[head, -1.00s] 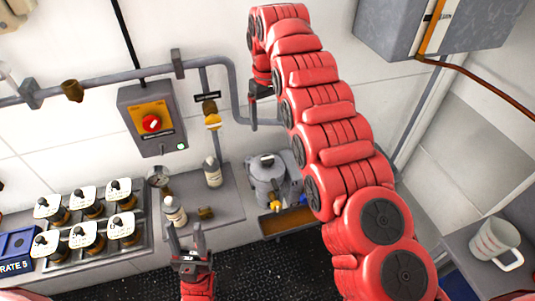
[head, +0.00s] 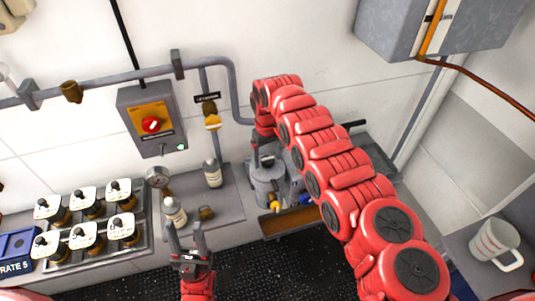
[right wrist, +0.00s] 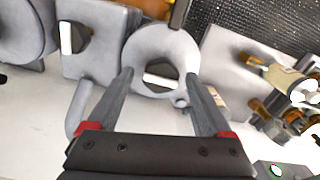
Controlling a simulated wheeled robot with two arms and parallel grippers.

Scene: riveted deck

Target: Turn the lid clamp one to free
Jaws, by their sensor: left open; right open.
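A grey round canister (head: 266,188) stands at the back of the bench, and its top shows as a pale grey disc (right wrist: 152,45) in the right wrist view. A dark knob with a white bar (right wrist: 160,78) sits on it; I take it for the lid clamp. A similar dark knob with a white bar (right wrist: 75,38) is on a grey block to the left. My right gripper (right wrist: 159,75) is open, its fingertips on either side of the canister knob, with no visible grip. In the head view it is above the canister, mostly hidden.
A grey box with a red knob (head: 151,124) is on the wall under a pipe (head: 110,84). Bottles (head: 213,173), a gauge (head: 158,178) and a tray of several brown jars (head: 140,237) stand left.

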